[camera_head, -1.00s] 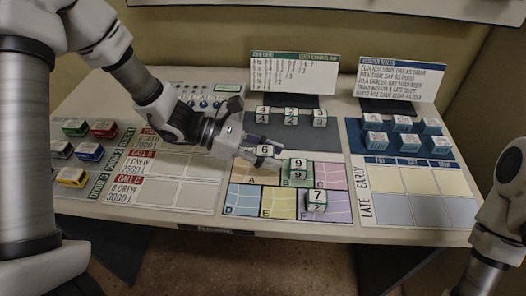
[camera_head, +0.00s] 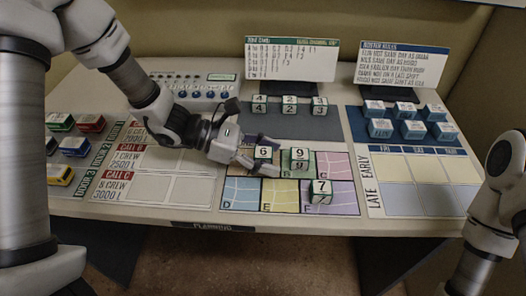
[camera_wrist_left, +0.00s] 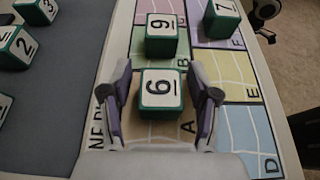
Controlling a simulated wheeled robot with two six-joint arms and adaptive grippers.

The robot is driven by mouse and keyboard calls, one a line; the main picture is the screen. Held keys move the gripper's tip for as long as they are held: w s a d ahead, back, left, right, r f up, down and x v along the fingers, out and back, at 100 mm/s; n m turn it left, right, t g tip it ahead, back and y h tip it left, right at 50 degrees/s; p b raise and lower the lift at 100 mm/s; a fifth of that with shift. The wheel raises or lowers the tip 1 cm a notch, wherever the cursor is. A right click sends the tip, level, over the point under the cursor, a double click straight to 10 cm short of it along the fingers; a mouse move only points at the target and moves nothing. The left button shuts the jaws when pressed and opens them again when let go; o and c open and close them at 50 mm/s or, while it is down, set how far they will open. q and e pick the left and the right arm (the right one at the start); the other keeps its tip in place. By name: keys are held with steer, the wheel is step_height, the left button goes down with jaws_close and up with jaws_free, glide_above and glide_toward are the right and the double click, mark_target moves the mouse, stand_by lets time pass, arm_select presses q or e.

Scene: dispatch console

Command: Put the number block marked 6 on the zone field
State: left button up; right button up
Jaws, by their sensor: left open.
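The green block with a white top marked 6 (camera_head: 263,153) stands at the orange A part of the zone field (camera_head: 240,192). In the left wrist view the 6 block (camera_wrist_left: 161,92) is between the two open fingers of my left gripper (camera_wrist_left: 162,108), with a small gap on each side. In the head view my left gripper (camera_head: 261,158) reaches it from the left and hides part of it. The 9 block (camera_head: 299,155) stands on the B part, and the 7 block (camera_head: 320,190) lies farther front right. My right gripper is not in view.
Blocks marked 4, 2 and 3 (camera_head: 290,104) stand on a dark mat behind. Several blue blocks (camera_head: 412,130) sit at the right beside the roster grid (camera_head: 425,200). Coloured vehicle blocks (camera_head: 75,145) are at the left. Two text boards (camera_head: 292,60) stand at the back.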

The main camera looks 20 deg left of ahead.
arm_select(q)
steer(key=shift+a+r, duration=0.1)
steer(key=shift+r, duration=0.25)
steer(key=p+v, duration=0.2)
steer(key=v, duration=0.3)
steer(key=p+v, duration=0.3)
steer(key=v, duration=0.3)
steer(key=shift+w+r, duration=0.1)
steer(key=shift+r, duration=0.1)
steer(key=shift+a+p, duration=0.2)
steer(key=shift+p, duration=0.1)
steer(key=shift+a, duration=0.15)
steer(key=shift+f, duration=0.15)
